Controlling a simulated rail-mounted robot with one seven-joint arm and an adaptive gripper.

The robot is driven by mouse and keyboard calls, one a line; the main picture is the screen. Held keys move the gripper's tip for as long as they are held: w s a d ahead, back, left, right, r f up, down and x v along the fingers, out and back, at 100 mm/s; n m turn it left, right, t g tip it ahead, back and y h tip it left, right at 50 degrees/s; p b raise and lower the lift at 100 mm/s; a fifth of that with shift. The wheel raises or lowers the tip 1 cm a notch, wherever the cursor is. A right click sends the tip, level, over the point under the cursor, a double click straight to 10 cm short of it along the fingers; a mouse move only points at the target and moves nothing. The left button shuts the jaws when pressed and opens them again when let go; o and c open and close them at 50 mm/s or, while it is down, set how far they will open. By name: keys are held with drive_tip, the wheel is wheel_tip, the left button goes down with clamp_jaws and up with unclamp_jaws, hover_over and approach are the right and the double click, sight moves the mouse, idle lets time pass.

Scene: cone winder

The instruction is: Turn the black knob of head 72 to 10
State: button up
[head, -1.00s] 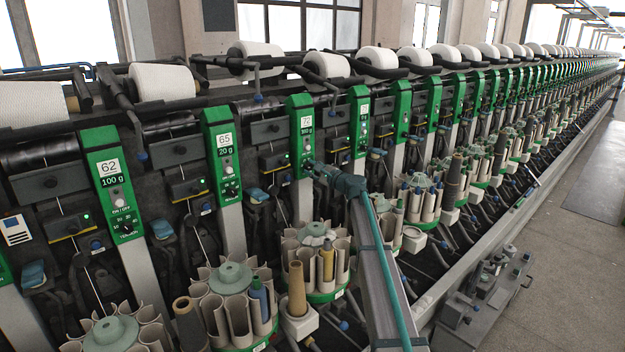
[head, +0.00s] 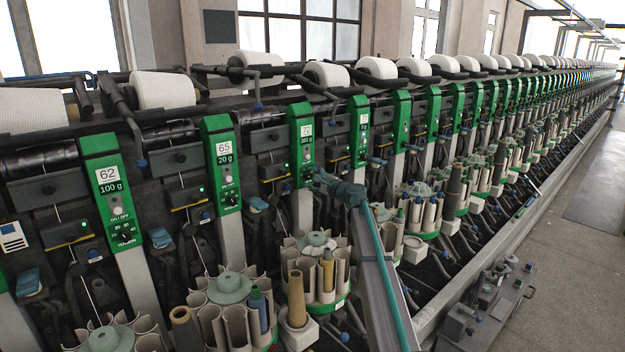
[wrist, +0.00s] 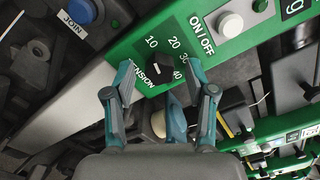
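The head 72 panel (head: 303,133) is a narrow green panel with a white number plate, in the middle of the head view. In the wrist view its black knob (wrist: 159,68) sits on the green face, among the marks 10, 20, 30 and 40. The exact direction of its pointer is hard to tell. In the head view my gripper (head: 316,177) is at the panel's lower end and hides the knob there.
A white ON/OFF button (wrist: 230,24) lies up and right of the knob. A blue JOIN button (wrist: 80,10) is at upper left. Neighbouring panels stand close on both sides, such as head 65 (head: 222,165). Bobbin magazines (head: 320,268) stand below.

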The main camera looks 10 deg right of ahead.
drive_tip(key=v, duration=1.2)
